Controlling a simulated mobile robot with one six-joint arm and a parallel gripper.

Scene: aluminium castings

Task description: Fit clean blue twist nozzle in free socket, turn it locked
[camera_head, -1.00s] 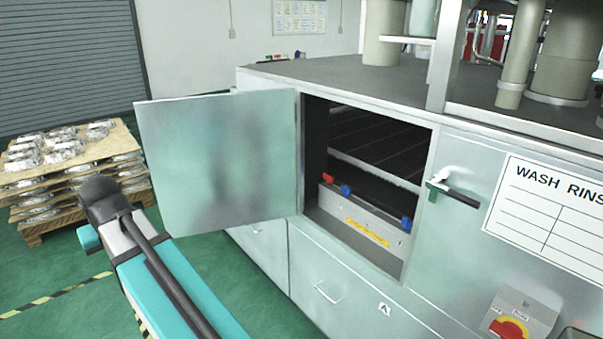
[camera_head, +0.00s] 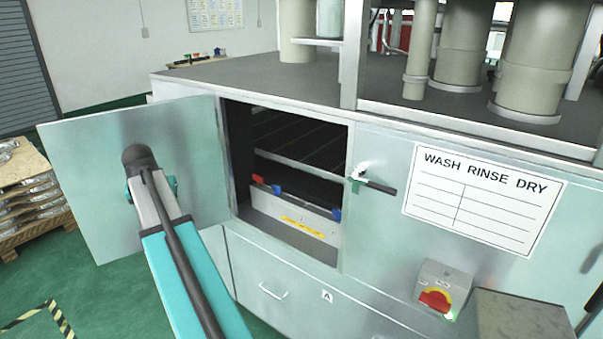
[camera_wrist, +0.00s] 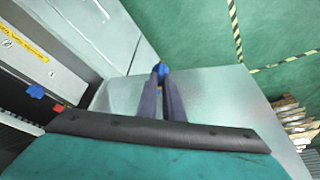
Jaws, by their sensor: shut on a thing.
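In the wrist view, my gripper (camera_wrist: 162,80) is shut on a small blue nozzle (camera_wrist: 161,69) at its fingertips. The nozzle is held over the open door's metal face. In the head view my gripper is hidden by my arm. A pale manifold bar (camera_head: 300,213) lies inside the open cabinet. It carries a red nozzle (camera_head: 256,179), a blue nozzle (camera_head: 277,189) beside it, and a blue nozzle (camera_head: 336,215) near the right end. The wrist view shows a red (camera_wrist: 58,107) and a blue one (camera_wrist: 36,92) on the bar. I cannot make out an empty socket.
The open door (camera_head: 90,190) stands out to the left of the cabinet opening, behind my arm. A door handle (camera_head: 372,182) and a red rotary switch (camera_head: 436,299) are on the machine front. A pallet of castings (camera_head: 30,200) stands at far left.

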